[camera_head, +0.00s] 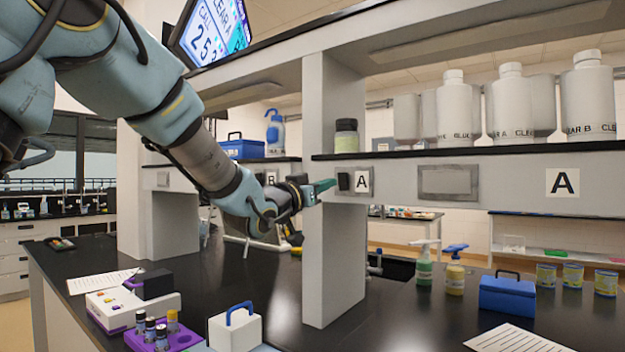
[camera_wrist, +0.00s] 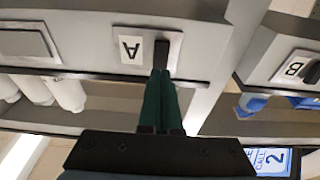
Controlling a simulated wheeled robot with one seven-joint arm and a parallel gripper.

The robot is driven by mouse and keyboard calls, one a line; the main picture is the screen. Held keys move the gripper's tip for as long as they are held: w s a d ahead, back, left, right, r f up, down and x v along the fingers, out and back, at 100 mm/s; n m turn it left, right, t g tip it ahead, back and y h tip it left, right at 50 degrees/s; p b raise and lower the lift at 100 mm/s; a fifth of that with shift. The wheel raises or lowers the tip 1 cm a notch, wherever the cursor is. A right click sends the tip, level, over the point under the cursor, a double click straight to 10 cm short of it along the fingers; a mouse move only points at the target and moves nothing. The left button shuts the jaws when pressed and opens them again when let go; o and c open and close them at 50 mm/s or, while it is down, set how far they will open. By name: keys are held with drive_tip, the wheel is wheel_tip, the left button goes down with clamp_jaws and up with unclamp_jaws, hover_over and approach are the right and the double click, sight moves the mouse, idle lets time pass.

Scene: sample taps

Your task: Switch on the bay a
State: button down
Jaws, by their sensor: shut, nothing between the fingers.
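The bay A switch is a black rocker (camera_head: 344,181) on a pale plate beside a letter A label (camera_head: 362,182), on the grey shelf beam. In the wrist view the plate is upside down, with the black rocker (camera_wrist: 161,56) right of the A label (camera_wrist: 131,49). My gripper (camera_head: 333,184) has green fingers pressed together, pointing at the rocker from the left. In the wrist view my gripper's tips (camera_wrist: 161,73) are at the rocker's near end and overlap it in the picture. I cannot tell if they touch it.
A second plate with a B label (camera_wrist: 293,69) and black rocker (camera_wrist: 312,73) is on another beam. A larger A sign (camera_head: 563,182) and a blank grey panel (camera_head: 447,182) are right of the switch. A grey post (camera_head: 333,265) stands below. White bottles (camera_head: 510,100) line the shelf above.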

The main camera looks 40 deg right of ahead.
sight(342, 178)
drive_tip(key=p+x, duration=0.1)
drive_tip(key=x, duration=0.1)
drive_tip(key=shift+d+r, duration=0.25)
drive_tip(key=shift+d, duration=0.1)
drive_tip(key=shift+w+d+p, duration=0.2)
drive_tip(key=shift+d+p, duration=0.1)
drive_tip(key=shift+d, duration=0.3)
drive_tip(key=shift+f, duration=0.1)
